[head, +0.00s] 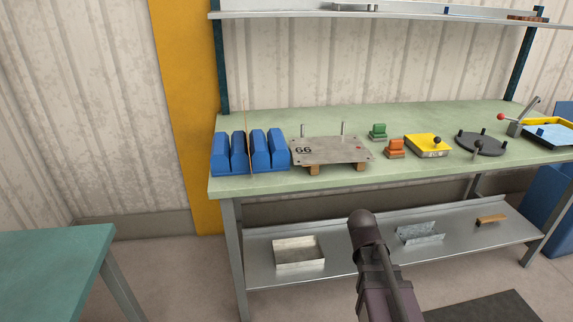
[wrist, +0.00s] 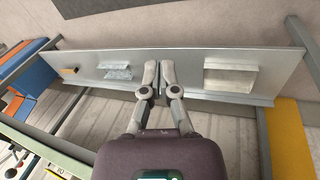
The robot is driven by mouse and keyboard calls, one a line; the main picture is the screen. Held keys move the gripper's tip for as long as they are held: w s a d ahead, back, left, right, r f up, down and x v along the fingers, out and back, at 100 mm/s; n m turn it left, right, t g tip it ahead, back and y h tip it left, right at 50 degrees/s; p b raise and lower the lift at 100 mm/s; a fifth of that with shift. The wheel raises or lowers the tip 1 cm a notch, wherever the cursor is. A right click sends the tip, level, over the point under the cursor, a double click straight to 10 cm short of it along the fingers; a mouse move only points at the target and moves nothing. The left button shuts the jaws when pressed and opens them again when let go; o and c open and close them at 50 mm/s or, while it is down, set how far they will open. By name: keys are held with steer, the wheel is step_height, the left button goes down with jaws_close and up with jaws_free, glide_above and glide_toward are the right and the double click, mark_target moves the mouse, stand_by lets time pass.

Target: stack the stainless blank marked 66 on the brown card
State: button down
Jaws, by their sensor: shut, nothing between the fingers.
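The stainless blank marked 66 (head: 335,152) lies flat on the green workbench, raised on small wooden blocks, with two upright pins at its back part. A thin brown upright edge (head: 248,145) shows among the blue blocks to its left; I cannot tell whether this is the brown card. No brown card lying flat is clear in either view. My gripper (wrist: 159,75) is shut and empty in the wrist view, its fingers in front of the grey lower shelf. The blank does not show in the wrist view. My fingertips cannot be made out in the head view.
Blue blocks (head: 228,155) stand left of the blank. Green (head: 378,132) and orange (head: 395,149) pieces, a yellow block (head: 427,146) and a dark round plate (head: 481,144) stand right. The lower shelf (head: 350,262) holds a metal tray (head: 298,252). An upper shelf (head: 420,14) overhangs.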

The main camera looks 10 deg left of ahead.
steer(key=w+a+r+n+t+h, duration=0.3)
steer(key=w+a+r+n+t, duration=0.25)
steer(key=a, duration=0.55)
steer(key=w+a+r+n+t+h, duration=0.2)
steer(key=w+a+r+t+h, duration=0.15)
steer(key=w+a+r, duration=0.5)
steer(key=a+r+n+t, duration=0.1)
steer(key=a+r+t, duration=0.1)
steer(key=a, duration=0.5)
steer(key=a+r+n+t, duration=0.1)
steer(key=a+n+t, duration=0.1)
steer(key=a, duration=0.5)
steer(key=shift+w+r+t+y, duration=0.3)
steer(key=shift+r+t+y, duration=0.05)
steer(key=shift+t, duration=0.25)
steer(key=shift+w+d, duration=0.1)
steer(key=shift+x, duration=4.9)
